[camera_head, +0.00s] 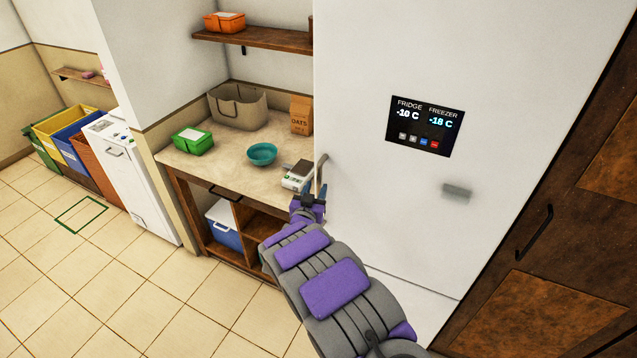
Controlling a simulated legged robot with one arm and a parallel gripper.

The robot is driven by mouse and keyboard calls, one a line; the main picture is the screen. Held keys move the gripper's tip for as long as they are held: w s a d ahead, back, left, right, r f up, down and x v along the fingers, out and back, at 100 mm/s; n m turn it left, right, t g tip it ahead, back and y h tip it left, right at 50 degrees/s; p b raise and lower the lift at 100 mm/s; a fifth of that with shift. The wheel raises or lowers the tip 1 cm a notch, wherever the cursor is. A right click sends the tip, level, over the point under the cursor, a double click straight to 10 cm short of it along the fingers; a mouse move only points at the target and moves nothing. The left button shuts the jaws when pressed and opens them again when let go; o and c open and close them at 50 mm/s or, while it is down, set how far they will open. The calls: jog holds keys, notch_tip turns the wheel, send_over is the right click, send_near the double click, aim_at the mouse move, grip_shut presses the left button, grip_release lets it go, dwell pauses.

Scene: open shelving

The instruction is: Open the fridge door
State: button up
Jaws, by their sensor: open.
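The white fridge door (375,60) fills the centre and right of the view and looks closed. A dark display panel (426,127) on it reads FRIDGE -10 C and FREEZER -18 C. My purple and grey arm reaches up from the bottom and hides the lower door edge.
A counter (222,152) left of the fridge holds a teal bowl (262,154), a green box (192,141), a basket (238,108) and a small scale (298,176). A dark wooden cabinet (570,210) stands at right. The tiled floor (130,290) at left is clear.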

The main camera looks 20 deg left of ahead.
aim_at(318, 184)
jog(key=shift+w+a, duration=0.15)
jog(key=shift+w, duration=1.9)
jog(key=shift+r, duration=0.1)
grip_shut()
